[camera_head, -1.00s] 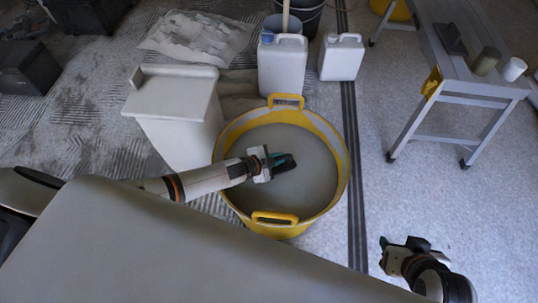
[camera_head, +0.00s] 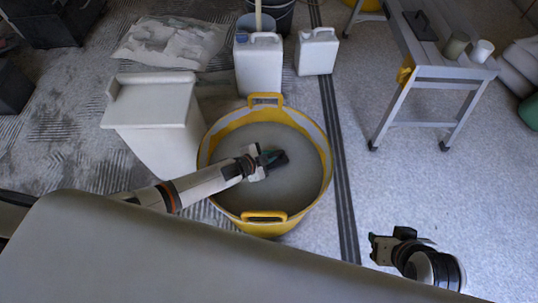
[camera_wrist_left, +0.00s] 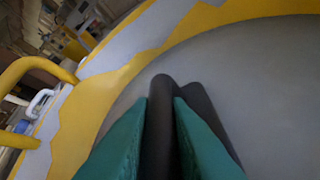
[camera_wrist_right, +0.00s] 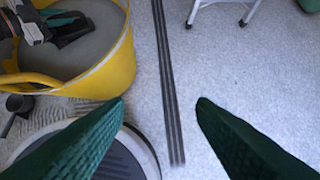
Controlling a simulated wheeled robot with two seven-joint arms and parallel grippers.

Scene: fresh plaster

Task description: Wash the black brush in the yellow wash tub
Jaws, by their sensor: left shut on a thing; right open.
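The yellow wash tub (camera_head: 327,180) stands on the floor in the middle of the head view, filled with grey liquid. My left gripper (camera_head: 268,162) reaches over the tub from the left. In the left wrist view its green fingers are shut on a dark handle, which I take to be the black brush (camera_wrist_left: 159,130). The brush's lower part is hidden, and I cannot tell how deep it sits. My right gripper (camera_wrist_right: 160,103) is open and empty above the floor, to the right of the tub. The tub's side also shows in the right wrist view (camera_wrist_right: 115,75).
A white box-like bin (camera_head: 155,120) stands left of the tub. Two white canisters (camera_head: 258,66) (camera_head: 317,52) and a dark bucket (camera_head: 283,18) stand behind it. A grey bench (camera_head: 440,66) with cups stands at the back right.

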